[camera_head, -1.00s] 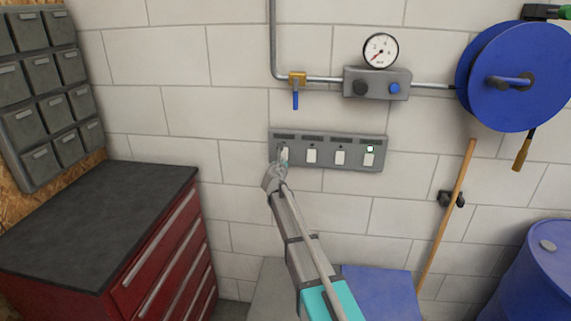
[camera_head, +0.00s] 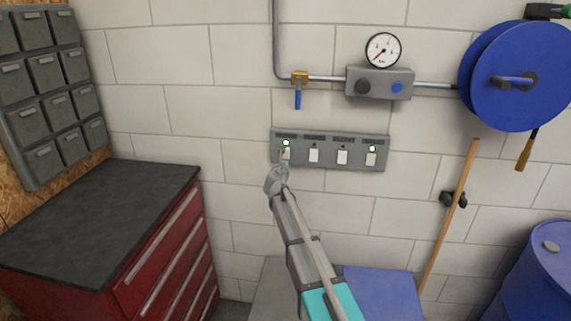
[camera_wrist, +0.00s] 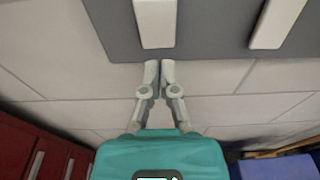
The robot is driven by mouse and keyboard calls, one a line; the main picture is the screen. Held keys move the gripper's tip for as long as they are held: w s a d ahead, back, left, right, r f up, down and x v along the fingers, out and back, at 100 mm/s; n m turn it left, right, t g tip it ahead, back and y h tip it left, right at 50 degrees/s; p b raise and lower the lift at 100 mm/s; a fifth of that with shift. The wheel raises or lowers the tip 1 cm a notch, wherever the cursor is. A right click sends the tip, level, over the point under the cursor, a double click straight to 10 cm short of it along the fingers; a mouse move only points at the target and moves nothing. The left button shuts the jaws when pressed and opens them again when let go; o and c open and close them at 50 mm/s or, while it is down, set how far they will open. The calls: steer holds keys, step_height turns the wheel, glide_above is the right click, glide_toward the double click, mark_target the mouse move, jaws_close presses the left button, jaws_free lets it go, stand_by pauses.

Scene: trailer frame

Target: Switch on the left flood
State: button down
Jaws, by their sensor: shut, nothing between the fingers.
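A grey switch panel (camera_head: 330,163) on the block wall holds a row of several white rocker switches, each with a label strip too small to read. The leftmost switch (camera_head: 287,155) has a green lamp (camera_head: 286,143) lit above it. The rightmost switch (camera_head: 370,159) also has a lit green lamp (camera_head: 372,148). The two middle lamps are dark. My gripper (camera_head: 284,164) is shut and empty at the leftmost switch, partly covering it. In the wrist view its closed fingertips (camera_wrist: 159,66) are just below the lower end of a white rocker (camera_wrist: 156,22); I cannot tell whether they touch.
Above the panel run a pipe with a blue-handled valve (camera_head: 298,92) and a regulator box (camera_head: 379,83) with a gauge. A red drawer cabinet (camera_head: 165,255) stands left. A blue hose reel (camera_head: 517,95), a wooden handle (camera_head: 449,215) and a blue drum (camera_head: 535,275) are right.

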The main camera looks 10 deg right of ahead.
steer(key=s+a+f+b, duration=0.1)
steer(key=s+a, duration=0.2)
steer(key=s, duration=0.8)
steer(key=shift+a+f, duration=0.3)
steer(key=shift+a, duration=0.05)
steer(key=s+d+f+m+g+h, duration=0.1)
steer(key=s+d+f+m+g, duration=0.35)
steer(key=s+m, duration=0.35)
steer(key=s+d+f+m+g, duration=0.35)
steer(key=s+d+m, duration=0.2)
steer(key=m, duration=0.35)
steer(key=s+a+f+m+g+y, duration=0.1)
steer(key=s+f+m+g+y, duration=0.1)
steer(key=s+m, duration=0.3)
steer(key=s+a+f+m+g+y, duration=0.2)
steer(key=s+m, duration=0.3)
steer(key=s, duration=0.3)
steer(key=s+a+f+m+g+y, duration=0.1)
steer(key=s+f+m+g+y, duration=0.1)
steer(key=s+m, duration=0.3)
steer(key=s+f+g, duration=0.1)
steer(key=s, duration=0.1)
steer(key=shift+s+a+g+p, duration=0.3)
steer(key=shift+s+a, duration=0.05)
steer(key=shift+a, duration=0.05)
steer(key=shift+w, duration=0.1)
